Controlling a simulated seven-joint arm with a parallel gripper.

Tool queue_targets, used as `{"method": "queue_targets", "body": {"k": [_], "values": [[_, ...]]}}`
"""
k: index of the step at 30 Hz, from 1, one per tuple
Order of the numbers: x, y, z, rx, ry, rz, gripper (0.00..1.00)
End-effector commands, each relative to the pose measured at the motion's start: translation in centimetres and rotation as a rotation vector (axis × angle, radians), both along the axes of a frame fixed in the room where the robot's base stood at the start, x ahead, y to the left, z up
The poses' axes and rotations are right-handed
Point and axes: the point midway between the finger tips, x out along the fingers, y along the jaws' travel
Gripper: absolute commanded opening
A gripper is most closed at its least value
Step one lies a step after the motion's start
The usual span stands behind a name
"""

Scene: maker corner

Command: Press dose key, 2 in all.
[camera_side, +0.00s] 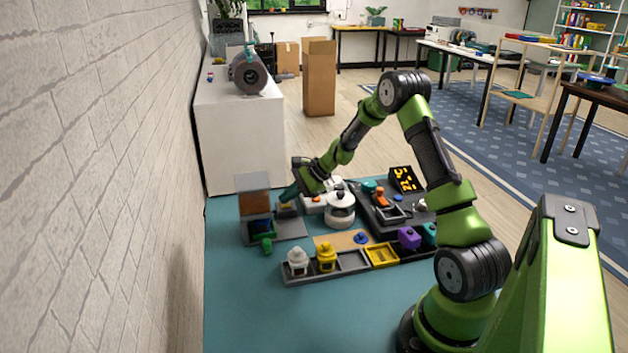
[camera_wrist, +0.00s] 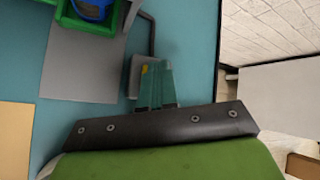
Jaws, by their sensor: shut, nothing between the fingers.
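A dispenser (camera_side: 255,200) with a brown and blue front stands on a grey base plate (camera_side: 290,228) at the left of the teal mat. In the wrist view, a small grey block (camera_wrist: 133,82) with a yellow patch, seemingly the dose key, sits beside the plate, joined to a grey bar. My gripper (camera_side: 283,198) is shut and empty, pointing down at this block. In the wrist view my gripper (camera_wrist: 158,66) overlaps the block's right side and partly hides it. I cannot tell whether the fingertips touch the key. A blue item in a green tray (camera_wrist: 90,18) is at the top.
A white lidded pot (camera_side: 340,209) stands right of the dispenser. A black unit with a lit display (camera_side: 404,180) is farther right. A grey tray (camera_side: 352,262) in front holds white, yellow and purple pieces. The brick wall (camera_side: 90,180) runs along the left. The front of the mat is clear.

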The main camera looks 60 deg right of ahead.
Motion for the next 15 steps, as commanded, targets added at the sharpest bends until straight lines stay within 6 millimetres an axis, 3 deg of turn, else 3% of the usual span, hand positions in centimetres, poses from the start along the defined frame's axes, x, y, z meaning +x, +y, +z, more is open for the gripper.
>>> {"method": "queue_targets", "body": {"k": [15], "values": [[-0.1,0.0,1.8,0.0,0.002,0.001,0.0]]}}
